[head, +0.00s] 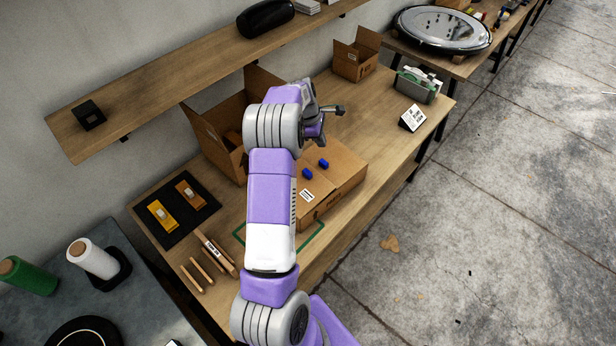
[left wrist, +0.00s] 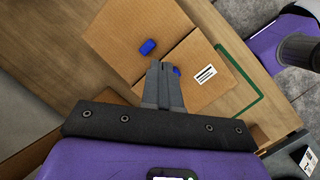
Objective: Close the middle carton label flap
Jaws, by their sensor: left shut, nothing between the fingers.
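The middle carton (head: 345,172) is a low brown box on the bench, with two blue knobs (head: 323,163) on top and a white barcode label (head: 306,195) on its near panel. My left arm hides part of it. In the left wrist view, the label flap (left wrist: 208,88) carries the barcode label and meets the other top panel (left wrist: 125,30) along a seam. Both panels look nearly flat; I cannot tell whether the flap lies fully down. My left gripper (head: 340,111) is shut and empty. Its fingertips (left wrist: 156,64) appear over the seam, partly covering one blue knob. Contact is unclear.
A larger open carton (head: 205,130) stands behind my arm, and a small open carton (head: 354,62) stands farther back. A tape dispenser (head: 418,85) and white sign (head: 412,118) sit at right. A wall shelf (head: 170,85) overhangs the bench. Wooden tools (head: 215,252) lie front left.

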